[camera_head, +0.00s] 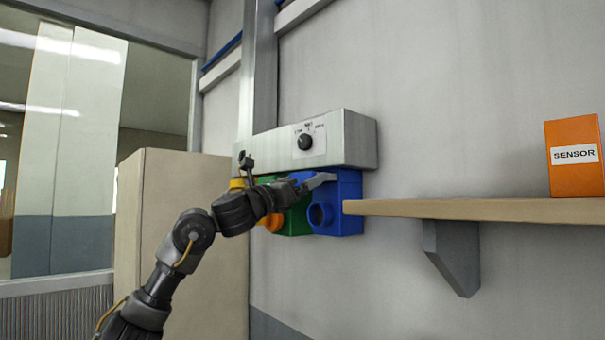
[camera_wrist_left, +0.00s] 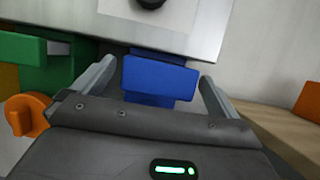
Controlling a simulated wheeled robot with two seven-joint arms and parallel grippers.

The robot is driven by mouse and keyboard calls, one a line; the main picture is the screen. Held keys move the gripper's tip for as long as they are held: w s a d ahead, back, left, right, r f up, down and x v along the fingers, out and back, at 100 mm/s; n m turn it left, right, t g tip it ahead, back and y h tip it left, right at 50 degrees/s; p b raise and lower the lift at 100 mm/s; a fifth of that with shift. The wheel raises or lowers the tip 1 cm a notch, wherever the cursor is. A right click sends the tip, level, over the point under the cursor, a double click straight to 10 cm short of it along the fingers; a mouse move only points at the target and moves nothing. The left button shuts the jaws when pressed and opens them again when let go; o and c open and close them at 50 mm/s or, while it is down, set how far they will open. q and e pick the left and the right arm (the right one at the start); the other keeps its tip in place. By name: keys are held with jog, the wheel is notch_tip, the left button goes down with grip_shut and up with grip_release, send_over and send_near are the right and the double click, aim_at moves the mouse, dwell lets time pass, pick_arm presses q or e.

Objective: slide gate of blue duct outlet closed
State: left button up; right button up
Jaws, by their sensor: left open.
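The blue duct outlet (camera_head: 347,212) hangs under a grey box on the wall, with a round spout on its front. My left gripper (camera_head: 318,179) is at its upper front, just below the box. In the left wrist view, a blue block (camera_wrist_left: 160,80), seemingly the gate's tab, lies between the two open fingers of my left gripper (camera_wrist_left: 158,74). Gaps show on both sides of the block, so the fingers do not grip it. How far the gate is slid is hidden by the gripper in the head view. My right gripper is not in view.
The grey box (camera_head: 350,140) with a black knob (camera_head: 305,142) is close above. A green outlet (camera_head: 297,222) and an orange spout (camera_head: 271,222) are to the left. A wooden shelf (camera_head: 480,209) bearing an orange sensor box (camera_head: 574,175) juts out at right.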

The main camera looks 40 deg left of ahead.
pick_arm(q)
jog(key=shift+w+r, duration=0.1)
jog(key=shift+w, duration=0.3)
jog(key=shift+c, duration=0.5)
